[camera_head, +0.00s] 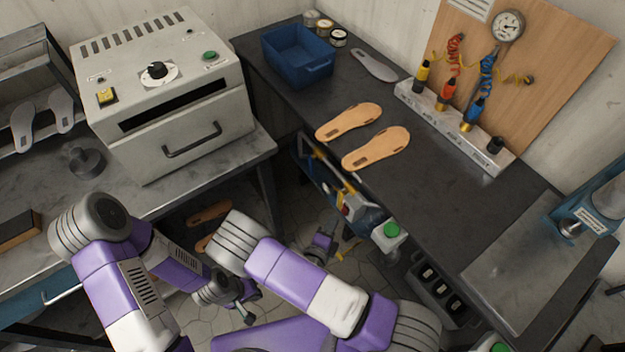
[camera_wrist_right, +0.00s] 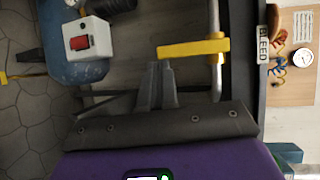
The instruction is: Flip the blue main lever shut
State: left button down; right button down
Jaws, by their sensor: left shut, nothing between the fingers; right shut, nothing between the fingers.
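I cannot make out a blue lever for certain in either view. In the right wrist view a yellow lever (camera_wrist_right: 194,48) lies across a bright metal pipe (camera_wrist_right: 216,75), near a "BLEED" label (camera_wrist_right: 263,45). My right gripper (camera_wrist_right: 160,72) is shut and empty. Its fingertips show just below the lever's left end; I cannot tell whether they touch. In the head view my right arm reaches low beside the dark bench. My left gripper (camera_head: 247,312) is shut and empty, low above the floor, away from the bench.
A blue tank (camera_wrist_right: 70,65) with a red switch (camera_wrist_right: 80,43) stands under the dark bench (camera_head: 430,185). On the bench are tan soles (camera_head: 377,148), a blue bin (camera_head: 298,60) and a tool rack (camera_head: 455,128). A grey oven (camera_head: 165,90) stands left.

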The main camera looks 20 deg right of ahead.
jog(key=w+a+r+n+t+y, duration=0.2)
jog(key=w+a+n+t, duration=0.1)
jog(key=a+n, duration=0.1)
jog(key=b, duration=0.3)
send_near(311, 172)
jog(key=w+d, duration=0.4)
jog(key=d, duration=0.1)
jog(key=shift+w+a+f+y, duration=0.1)
jog(key=shift+w+a+y, duration=0.3)
jog(key=shift+w, duration=0.1)
jog(key=shift+w+a+f+m+t+b, duration=0.3)
jog(key=shift+w+m+t+b, duration=0.3)
jog(key=shift+b, duration=0.35)
jog(key=shift+w+r+h, duration=0.1)
jog(key=shift+r+h, duration=0.05)
jog(key=shift+h, duration=0.15)
